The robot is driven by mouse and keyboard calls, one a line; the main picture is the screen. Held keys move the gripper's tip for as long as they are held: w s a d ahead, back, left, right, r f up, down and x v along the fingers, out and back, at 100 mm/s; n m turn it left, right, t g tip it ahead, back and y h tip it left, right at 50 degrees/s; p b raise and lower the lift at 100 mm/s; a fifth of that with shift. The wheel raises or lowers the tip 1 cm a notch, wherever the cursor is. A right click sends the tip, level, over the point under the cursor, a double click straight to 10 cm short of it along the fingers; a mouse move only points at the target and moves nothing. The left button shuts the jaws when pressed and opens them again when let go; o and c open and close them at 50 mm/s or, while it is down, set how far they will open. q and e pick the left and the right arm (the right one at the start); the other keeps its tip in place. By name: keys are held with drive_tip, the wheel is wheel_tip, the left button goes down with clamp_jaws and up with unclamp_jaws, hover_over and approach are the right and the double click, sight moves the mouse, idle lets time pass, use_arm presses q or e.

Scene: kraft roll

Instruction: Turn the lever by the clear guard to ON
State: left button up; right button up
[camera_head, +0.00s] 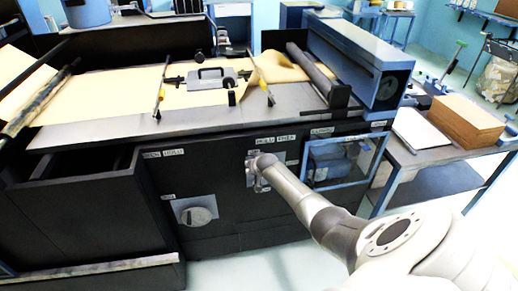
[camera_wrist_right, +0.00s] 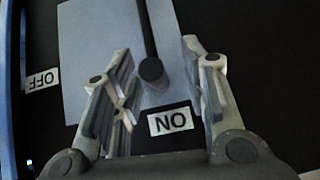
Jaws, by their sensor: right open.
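In the right wrist view a dark lever (camera_wrist_right: 148,35) runs down from the top edge over a pale plate (camera_wrist_right: 92,50) to a round end. An ON label (camera_wrist_right: 170,120), upside down, sits just below that end, and an OFF label (camera_wrist_right: 42,80) is at the left. My right gripper (camera_wrist_right: 156,62) is open, one finger on each side of the lever's round end; contact cannot be told. In the head view my right gripper (camera_head: 257,163) is at the dark front panel, left of the clear guard (camera_head: 345,158), and hides the lever. My left gripper is not in view.
The machine's bench top (camera_head: 130,125) carries brown paper (camera_head: 120,92) and a handled tool (camera_head: 210,78). A round knob (camera_head: 196,216) on a grey plate is low on the front panel. A side table (camera_head: 425,155) with a cardboard stack (camera_head: 460,122) stands right.

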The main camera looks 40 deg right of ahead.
drive_tip(key=v, duration=1)
drive_tip(key=shift+s+a+r, duration=0.2)
drive_tip(key=shift+r, duration=0.1)
idle(0.4)
